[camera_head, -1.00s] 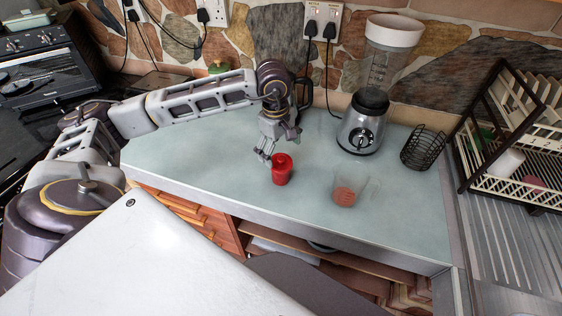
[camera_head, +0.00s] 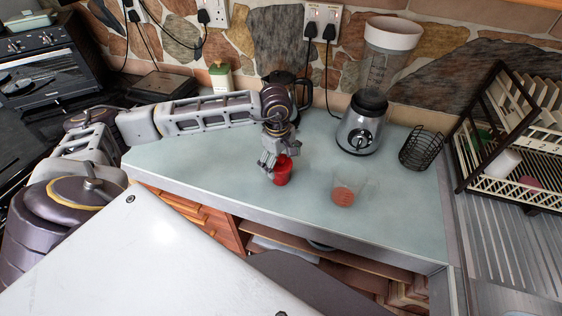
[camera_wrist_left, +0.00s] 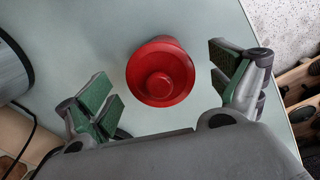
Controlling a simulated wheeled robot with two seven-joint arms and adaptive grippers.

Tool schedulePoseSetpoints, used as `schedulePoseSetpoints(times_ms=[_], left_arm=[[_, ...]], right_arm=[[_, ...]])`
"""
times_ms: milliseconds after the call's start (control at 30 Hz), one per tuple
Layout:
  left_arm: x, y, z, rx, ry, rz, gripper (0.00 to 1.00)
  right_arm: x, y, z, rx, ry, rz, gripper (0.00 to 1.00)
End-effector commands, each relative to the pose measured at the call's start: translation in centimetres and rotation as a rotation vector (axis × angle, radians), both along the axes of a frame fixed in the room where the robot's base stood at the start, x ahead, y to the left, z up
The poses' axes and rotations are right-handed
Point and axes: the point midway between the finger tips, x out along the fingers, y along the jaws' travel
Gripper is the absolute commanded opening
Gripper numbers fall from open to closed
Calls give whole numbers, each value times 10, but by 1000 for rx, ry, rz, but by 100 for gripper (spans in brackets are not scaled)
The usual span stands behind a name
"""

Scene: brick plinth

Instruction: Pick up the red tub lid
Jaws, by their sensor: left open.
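A red tub (camera_head: 283,177) stands upright on the pale green counter. Its red lid (camera_wrist_left: 160,83), a round disc with a small raised knob, faces the left wrist camera. In the head view the lid is partly hidden by my left gripper (camera_head: 270,169). In the left wrist view the open left gripper (camera_wrist_left: 163,88) has its green-padded fingers to either side of the red tub and lid, with clear gaps. It is not holding anything. My right gripper is not in view.
A clear cup with reddish contents (camera_head: 343,195) stands right of the tub, near the counter's (camera_head: 225,175) front edge. A blender (camera_head: 362,130) and black wire holder (camera_head: 417,148) stand behind and right. A dark jug (camera_head: 297,90) stands behind the arm. The counter left of the tub is clear.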

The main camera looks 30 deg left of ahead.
Motion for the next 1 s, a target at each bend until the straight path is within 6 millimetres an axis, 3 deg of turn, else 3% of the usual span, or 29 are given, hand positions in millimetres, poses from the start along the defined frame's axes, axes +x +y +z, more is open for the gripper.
schedulePoseSetpoints(times_ms=[433,700,1000], left_arm=[[0,0,0,-1,0,-1,92],[0,0,0,-1,0,-1,57],[0,0,0,-1,0,-1,53]], right_arm=[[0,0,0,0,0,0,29],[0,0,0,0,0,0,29],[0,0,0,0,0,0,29]])
